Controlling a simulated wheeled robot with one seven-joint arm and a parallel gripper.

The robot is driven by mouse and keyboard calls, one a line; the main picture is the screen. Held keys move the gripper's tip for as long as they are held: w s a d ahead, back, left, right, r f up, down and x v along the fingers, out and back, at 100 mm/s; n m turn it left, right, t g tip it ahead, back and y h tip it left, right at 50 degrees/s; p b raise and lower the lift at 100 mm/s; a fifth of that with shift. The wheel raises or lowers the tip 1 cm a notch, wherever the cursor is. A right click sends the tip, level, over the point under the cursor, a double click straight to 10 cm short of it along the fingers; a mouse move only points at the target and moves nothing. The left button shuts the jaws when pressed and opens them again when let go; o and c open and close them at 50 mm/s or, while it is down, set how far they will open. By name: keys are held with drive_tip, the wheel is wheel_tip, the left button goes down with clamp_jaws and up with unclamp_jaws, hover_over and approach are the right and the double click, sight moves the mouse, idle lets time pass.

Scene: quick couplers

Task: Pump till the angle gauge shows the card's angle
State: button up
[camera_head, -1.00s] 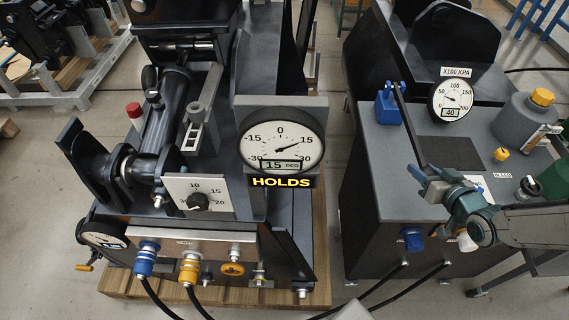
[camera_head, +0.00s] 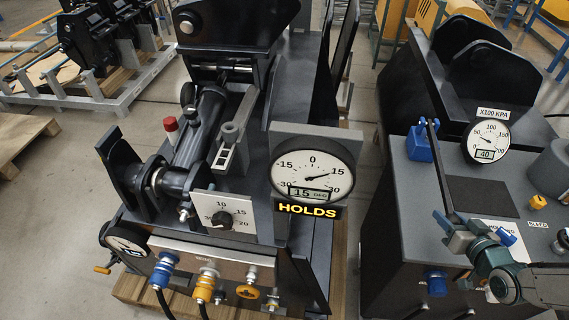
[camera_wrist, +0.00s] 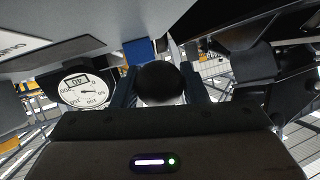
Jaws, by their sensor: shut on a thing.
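The angle gauge (camera_head: 313,170) is a white dial with a digital window that reads 15 DEG. A lit sign below it (camera_head: 307,210) says HOLDS. My gripper (camera_head: 452,230) is at the right, shut on the low end of the dark pump lever (camera_head: 433,155), which rises to a blue block (camera_head: 420,146) on the pump unit. In the wrist view the lever's round black end (camera_wrist: 160,84) sits between the two fingers. A white card (camera_head: 497,229) on the pump unit is partly hidden by my gripper, and its text is not readable.
The pump's pressure gauge (camera_head: 488,136) reads 40, marked X100 KPA. A dial plate with a black knob (camera_head: 222,219) stands left of the angle gauge. Blue and yellow couplers (camera_head: 164,270) with hoses sit at the front. A yellow knob (camera_head: 537,202) is near the BLEED label.

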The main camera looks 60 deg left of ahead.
drive_tip(key=o, duration=1.2)
drive_tip(key=shift+w+r, duration=0.1)
drive_tip(key=shift+c, duration=0.2)
drive_tip(key=p+v, duration=0.3)
drive_tip(key=v, duration=0.4)
